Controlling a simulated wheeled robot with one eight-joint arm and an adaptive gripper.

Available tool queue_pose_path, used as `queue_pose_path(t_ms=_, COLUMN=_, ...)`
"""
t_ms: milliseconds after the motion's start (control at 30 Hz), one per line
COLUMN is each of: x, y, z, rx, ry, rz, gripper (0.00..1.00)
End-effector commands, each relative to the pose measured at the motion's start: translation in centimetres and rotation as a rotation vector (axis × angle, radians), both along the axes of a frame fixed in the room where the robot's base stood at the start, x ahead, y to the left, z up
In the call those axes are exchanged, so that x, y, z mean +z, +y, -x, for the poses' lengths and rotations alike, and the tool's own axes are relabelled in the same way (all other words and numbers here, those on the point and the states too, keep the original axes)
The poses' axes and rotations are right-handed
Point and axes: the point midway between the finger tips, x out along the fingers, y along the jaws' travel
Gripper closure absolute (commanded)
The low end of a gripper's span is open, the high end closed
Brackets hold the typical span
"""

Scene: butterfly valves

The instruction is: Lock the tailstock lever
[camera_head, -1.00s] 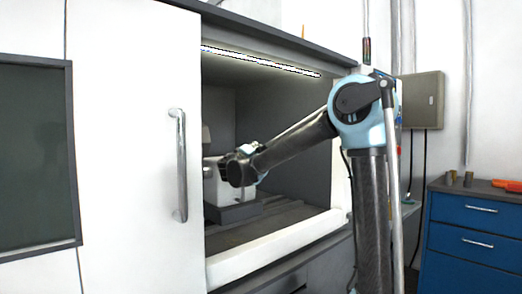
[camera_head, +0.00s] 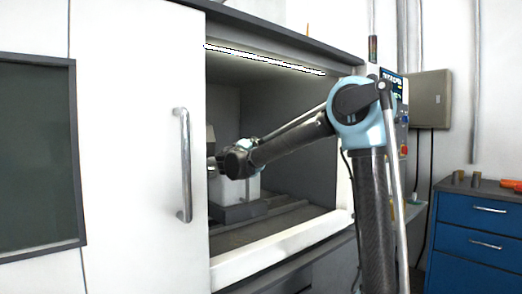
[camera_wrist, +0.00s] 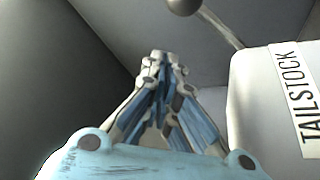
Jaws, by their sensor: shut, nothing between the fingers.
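The tailstock (camera_wrist: 275,110) is a light block with a "TAILSTOCK" label (camera_wrist: 300,95) at the right of the wrist view. The lever (camera_wrist: 215,22) is a thin grey rod with a dark ball knob (camera_wrist: 184,4) at the top of the wrist view; the ball is cut by the frame edge. My gripper (camera_wrist: 160,58) is shut and empty, to the left of the tailstock and below the ball in the picture, apart from both. In the head view the tailstock (camera_head: 243,190) stands inside the machine, partly hidden by my arm; the lever cannot be made out there.
The machine's white sliding door (camera_head: 140,150) with a vertical handle (camera_head: 183,165) stands left of the opening. A white sill (camera_head: 285,250) runs along the opening's bottom. Dark grey walls enclose the inside. A blue drawer cabinet (camera_head: 475,235) stands at the right.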

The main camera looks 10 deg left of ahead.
Motion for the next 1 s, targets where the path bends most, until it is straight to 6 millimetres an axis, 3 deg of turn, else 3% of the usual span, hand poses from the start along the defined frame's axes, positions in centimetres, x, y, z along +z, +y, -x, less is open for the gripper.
queue_pose_path(t_ms=100, x=-0.9, y=0.9, z=2.7, rx=0.006, ry=0.000, rz=-0.001, gripper=1.00)
queue_pose_path(t_ms=400, x=-2.3, y=1.9, z=6.9, rx=-0.001, ry=0.000, rz=0.000, gripper=1.00)
queue_pose_path(t_ms=600, x=-2.7, y=2.2, z=8.2, rx=-0.003, ry=0.000, rz=-0.001, gripper=1.00)
queue_pose_path(t_ms=1000, x=-2.8, y=2.0, z=8.3, rx=-0.006, ry=0.003, rz=-0.002, gripper=1.00)
